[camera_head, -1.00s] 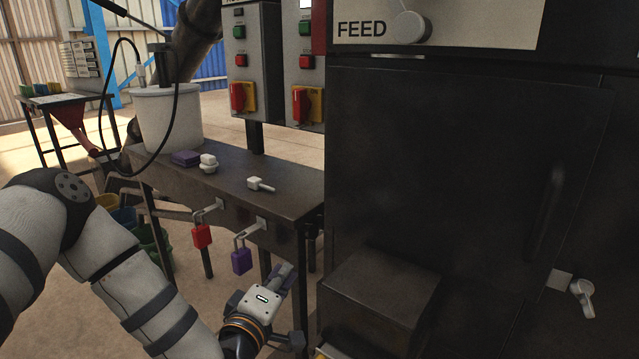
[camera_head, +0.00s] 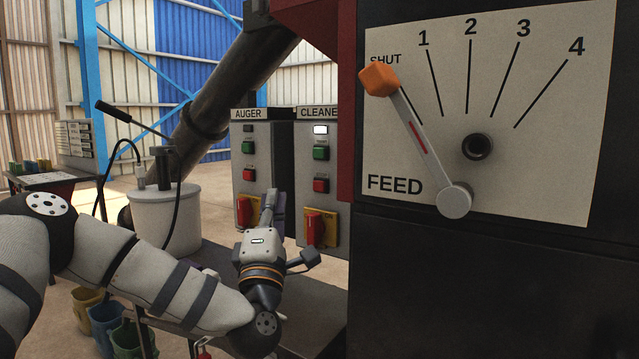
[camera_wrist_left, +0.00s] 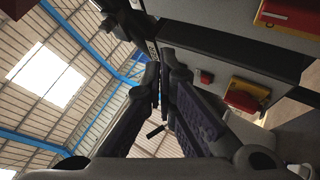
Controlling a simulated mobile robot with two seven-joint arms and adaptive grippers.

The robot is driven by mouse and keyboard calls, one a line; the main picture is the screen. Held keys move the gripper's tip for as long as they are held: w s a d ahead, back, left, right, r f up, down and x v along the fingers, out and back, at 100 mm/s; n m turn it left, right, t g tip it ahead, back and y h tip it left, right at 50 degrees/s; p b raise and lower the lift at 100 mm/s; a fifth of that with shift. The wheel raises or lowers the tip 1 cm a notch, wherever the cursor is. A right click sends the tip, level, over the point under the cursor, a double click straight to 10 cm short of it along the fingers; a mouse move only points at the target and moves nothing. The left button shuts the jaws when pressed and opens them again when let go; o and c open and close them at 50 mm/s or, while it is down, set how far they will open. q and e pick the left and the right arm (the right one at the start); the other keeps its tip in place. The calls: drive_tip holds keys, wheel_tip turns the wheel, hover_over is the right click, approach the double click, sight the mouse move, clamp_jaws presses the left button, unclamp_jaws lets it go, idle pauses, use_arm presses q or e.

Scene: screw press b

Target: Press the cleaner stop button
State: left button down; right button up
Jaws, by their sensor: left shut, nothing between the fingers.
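The panel labelled CLEANER (camera_head: 306,166) has a lit white lamp (camera_head: 320,129), a green button (camera_head: 320,152) and, below it, the red stop button (camera_head: 321,185). My left gripper (camera_head: 271,197) is shut and empty, pointing up in front of the two panels. Its tips are left of and a little lower than the red button in the picture; the gap in depth cannot be told. In the left wrist view its fingers (camera_wrist_left: 161,75) converge, with a small red button (camera_wrist_left: 206,77) on a panel to their right. My right gripper is not in view.
The AUGER panel (camera_head: 247,155) stands left of the cleaner panel, partly behind my gripper. Red rotary handles (camera_head: 315,228) stick out below the buttons. A large FEED plate (camera_head: 480,120) with a lever fills the right. A white drum (camera_head: 165,215) stands left.

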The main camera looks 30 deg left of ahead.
sight(318, 187)
use_arm(q)
drive_tip(key=shift+f, duration=0.1)
drive_tip(key=w+b, duration=0.4)
drive_tip(key=w, duration=0.4)
drive_tip(key=shift+w+d, duration=0.35)
drive_tip(key=shift+w, duration=0.05)
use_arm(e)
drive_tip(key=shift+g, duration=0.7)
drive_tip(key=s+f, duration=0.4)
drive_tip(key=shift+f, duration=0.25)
use_arm(q)
drive_tip(key=shift+w+d, duration=0.1)
drive_tip(key=shift+w, duration=0.3)
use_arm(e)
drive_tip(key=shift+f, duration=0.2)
